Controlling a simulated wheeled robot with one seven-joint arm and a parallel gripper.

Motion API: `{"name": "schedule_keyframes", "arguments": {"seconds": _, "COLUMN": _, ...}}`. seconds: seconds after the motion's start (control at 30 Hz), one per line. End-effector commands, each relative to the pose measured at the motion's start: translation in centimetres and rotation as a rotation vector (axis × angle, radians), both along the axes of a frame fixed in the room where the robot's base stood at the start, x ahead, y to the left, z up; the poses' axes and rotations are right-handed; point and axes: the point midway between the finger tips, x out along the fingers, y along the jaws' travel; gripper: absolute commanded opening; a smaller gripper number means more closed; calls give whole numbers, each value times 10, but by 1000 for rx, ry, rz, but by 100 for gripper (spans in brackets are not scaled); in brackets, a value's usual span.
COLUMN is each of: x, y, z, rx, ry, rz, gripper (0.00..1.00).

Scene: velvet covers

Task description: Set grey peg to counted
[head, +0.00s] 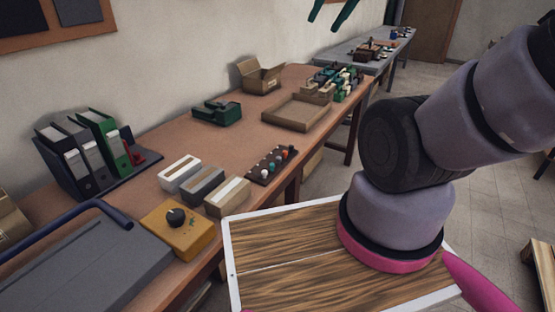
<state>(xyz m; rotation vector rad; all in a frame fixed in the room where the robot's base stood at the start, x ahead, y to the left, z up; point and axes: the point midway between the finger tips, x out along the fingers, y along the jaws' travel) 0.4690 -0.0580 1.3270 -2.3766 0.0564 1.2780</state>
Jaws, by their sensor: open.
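A small dark peg board (258,178) lies near the front edge of the long brown table, right of the row of boxes. Several small pegs stand in it, in pale, orange-red, teal and dark tones. They are too small here for me to tell surely which one is grey. I cannot read any "counted" marking on the board. My gripper is not in view; only links of my arm show at the right, well apart from the board.
Three oblong boxes (203,186) and a yellow box with a black knob (181,237) stand left of the board. Behind are a shallow cardboard tray (297,125), a green item (216,111) and an open carton (260,77). Binders (87,150) stand by the wall.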

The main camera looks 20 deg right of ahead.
Motion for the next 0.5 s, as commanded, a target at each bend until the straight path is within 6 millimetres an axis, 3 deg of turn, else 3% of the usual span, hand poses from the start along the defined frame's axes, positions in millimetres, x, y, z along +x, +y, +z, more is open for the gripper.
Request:
{"name": "schedule_keyframes", "arguments": {"seconds": 0.27, "x": 0, "y": 0, "z": 0, "rx": 0, "ry": 0, "rz": 0, "gripper": 47}}
{"name": "schedule_keyframes", "arguments": {"seconds": 0.37, "x": 1, "y": 0, "z": 0, "rx": -2, "ry": 2, "rz": 0, "gripper": 38}}
{"name": "schedule_keyframes", "arguments": {"seconds": 0.5, "x": 14, "y": -3, "z": -7, "rx": -53, "ry": 36, "rz": 12, "gripper": 38}}
